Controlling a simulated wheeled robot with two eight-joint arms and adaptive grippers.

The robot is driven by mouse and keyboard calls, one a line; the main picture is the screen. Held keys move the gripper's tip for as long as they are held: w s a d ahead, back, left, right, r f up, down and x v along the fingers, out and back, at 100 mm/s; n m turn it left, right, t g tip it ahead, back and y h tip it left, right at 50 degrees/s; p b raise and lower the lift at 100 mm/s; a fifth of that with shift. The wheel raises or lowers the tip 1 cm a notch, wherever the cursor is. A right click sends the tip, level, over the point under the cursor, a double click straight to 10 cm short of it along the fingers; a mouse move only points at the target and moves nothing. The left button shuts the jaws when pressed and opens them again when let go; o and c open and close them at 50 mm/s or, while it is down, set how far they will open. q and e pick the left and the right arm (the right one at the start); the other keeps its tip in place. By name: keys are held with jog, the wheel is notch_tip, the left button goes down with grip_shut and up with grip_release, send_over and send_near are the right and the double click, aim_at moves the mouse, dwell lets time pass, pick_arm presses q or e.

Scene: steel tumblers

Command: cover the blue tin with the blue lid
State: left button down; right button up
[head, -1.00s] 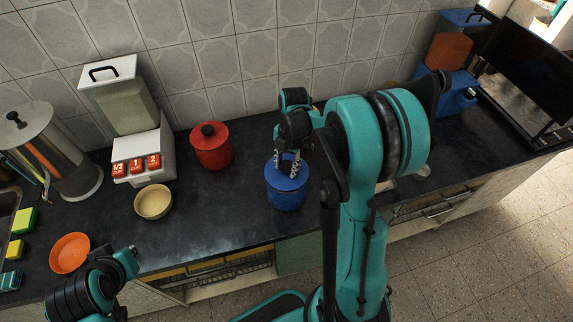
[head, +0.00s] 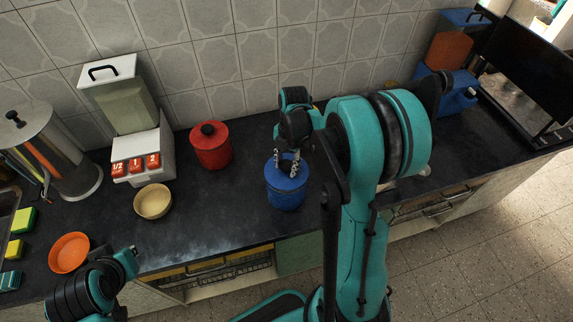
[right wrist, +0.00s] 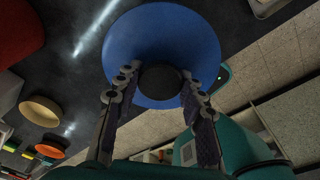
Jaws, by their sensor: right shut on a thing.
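The blue tin (head: 286,201) stands upright on the dark counter in the middle of the head view. The blue lid (head: 273,179) is at the tin's mouth and looks level, with no clear gap between them. My right gripper (head: 288,168) is above it, pointing down, shut on the lid's black knob. In the right wrist view the blue lid (right wrist: 135,45) is a wide disc with the knob (right wrist: 160,82) between my fingers (right wrist: 160,92); it hides the tin's opening.
A red lidded canister (head: 211,148) stands to the left of the tin. A cream bowl (head: 153,202), an orange bowl (head: 69,252), a dispenser (head: 140,155) and a steel urn (head: 50,150) are farther left. The counter's front edge is close in front of the tin.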

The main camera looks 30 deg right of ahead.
jog(key=shift+f+b, duration=0.75)
jog(key=shift+f, duration=0.1)
dwell(0.3)
jog(key=o, duration=1.3)
jog(key=shift+c, duration=0.2)
notch_tip(320, 180, up, 12)
jog(key=d, duration=0.1)
jog(key=s+a+f+m+t+b, duration=0.2)
jog(key=s+a+m, duration=0.3)
jog(key=m, duration=0.6)
jog(key=s+a+f+m+t+h+b, duration=0.1)
jog(key=s+a+m+t, duration=0.4)
jog(key=m, duration=0.6)
jog(key=shift+s+a+f+t+b, duration=0.3)
jog(key=shift+s+a+f+b, duration=0.2)
jog(key=shift+a+f+b, duration=0.35)
